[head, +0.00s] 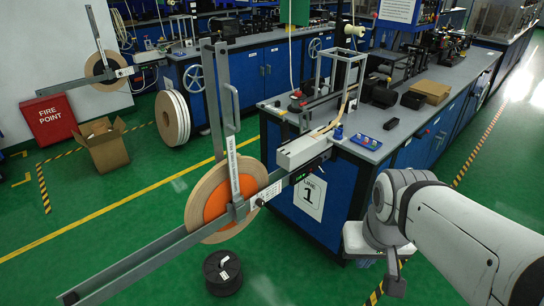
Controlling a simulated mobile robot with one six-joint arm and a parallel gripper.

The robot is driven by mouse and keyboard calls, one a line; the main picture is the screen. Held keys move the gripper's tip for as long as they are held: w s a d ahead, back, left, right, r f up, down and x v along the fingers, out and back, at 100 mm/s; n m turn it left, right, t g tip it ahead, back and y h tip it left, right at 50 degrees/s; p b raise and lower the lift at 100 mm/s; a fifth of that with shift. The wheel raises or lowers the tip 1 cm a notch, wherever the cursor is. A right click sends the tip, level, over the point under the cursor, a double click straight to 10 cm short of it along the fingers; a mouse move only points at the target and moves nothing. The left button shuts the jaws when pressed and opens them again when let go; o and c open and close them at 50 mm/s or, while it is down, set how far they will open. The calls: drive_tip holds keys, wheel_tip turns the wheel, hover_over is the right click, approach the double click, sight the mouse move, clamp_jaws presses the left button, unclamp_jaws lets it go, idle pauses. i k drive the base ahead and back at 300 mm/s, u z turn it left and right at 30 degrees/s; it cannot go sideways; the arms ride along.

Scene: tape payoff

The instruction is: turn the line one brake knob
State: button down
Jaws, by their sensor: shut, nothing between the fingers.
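The line one payoff is at the centre-left of the head view. Its tape reel (207,204) has a tan rim and an orange middle. It hangs on a grey arm frame beside the bench end marked with a "1" sign (313,198). A dark clamp-like hub part (241,209) sits in front of the reel. I cannot tell for sure which small part is the brake knob. My white arm comes in from the lower right and its visible part is well to the right of the reel. My gripper's fingers do not show.
A black spool (223,273) stands on the green floor below the reel. A long grey rail (135,264) juts out to the lower left. The blue bench (345,205) stands between reel and arm. An open carton (105,150) and a red fire box (48,120) are at left.

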sight(260, 202)
drive_tip(key=u, duration=1.45)
drive_tip(key=k, duration=1.1)
drive_tip(key=z, duration=0.85)
drive_tip(key=i, duration=1)
drive_tip(key=z, duration=0.05)
